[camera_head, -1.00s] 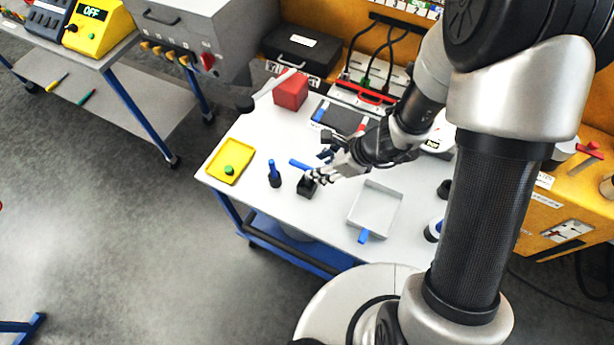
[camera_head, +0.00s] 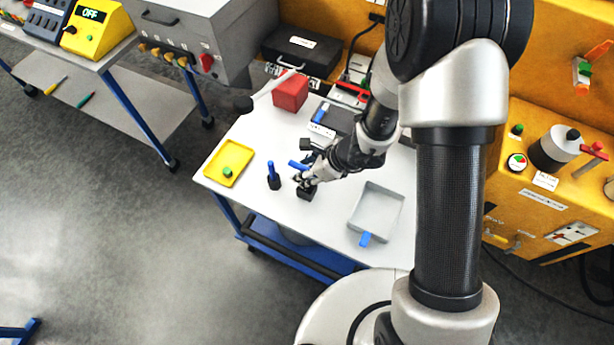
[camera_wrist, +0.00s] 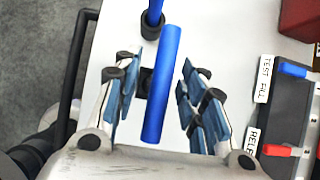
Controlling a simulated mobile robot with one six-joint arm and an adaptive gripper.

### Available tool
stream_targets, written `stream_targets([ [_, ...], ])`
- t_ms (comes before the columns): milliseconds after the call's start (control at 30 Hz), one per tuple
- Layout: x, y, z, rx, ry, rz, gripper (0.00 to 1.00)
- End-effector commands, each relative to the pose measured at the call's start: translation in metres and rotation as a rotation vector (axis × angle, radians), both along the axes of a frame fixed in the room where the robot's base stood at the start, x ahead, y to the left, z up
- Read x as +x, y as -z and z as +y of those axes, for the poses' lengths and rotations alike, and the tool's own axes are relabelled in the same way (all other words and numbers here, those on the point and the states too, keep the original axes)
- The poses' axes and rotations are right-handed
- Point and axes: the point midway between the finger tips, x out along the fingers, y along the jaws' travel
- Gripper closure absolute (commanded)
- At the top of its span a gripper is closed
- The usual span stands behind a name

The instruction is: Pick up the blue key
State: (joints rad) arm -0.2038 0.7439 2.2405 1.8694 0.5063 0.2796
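A blue bar, which I take to be the blue key (camera_head: 298,165), shows just behind my gripper above the white table. In the wrist view the blue key (camera_wrist: 163,85) runs lengthwise between my fingers, in front of a small black block (camera_wrist: 146,84). That black block (camera_head: 306,193) also shows below my gripper in the head view. My gripper (camera_head: 303,180) is open, with finger pads on both sides of the key and visible gaps to it. In the wrist view my gripper (camera_wrist: 157,78) holds nothing. Whether the key rests on the block is unclear.
A blue rod stands in a black holder (camera_head: 275,183) left of my gripper. A yellow tray (camera_head: 242,151) lies farther left, a grey tray (camera_head: 399,213) with a blue tab (camera_head: 365,239) to the right. A red block (camera_head: 290,91) and panel (camera_wrist: 286,100) stand behind.

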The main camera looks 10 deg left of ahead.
Motion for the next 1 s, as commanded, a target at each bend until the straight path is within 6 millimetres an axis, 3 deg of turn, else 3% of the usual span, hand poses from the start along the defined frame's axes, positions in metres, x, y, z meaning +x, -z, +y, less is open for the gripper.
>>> stream_targets([
  [533,-0.0002,-0.0001,-0.0003,0.0,0.0,0.0,1.0],
  [1000,0.0001,-0.0006,0.0,0.001,0.0,0.0,1.0],
])
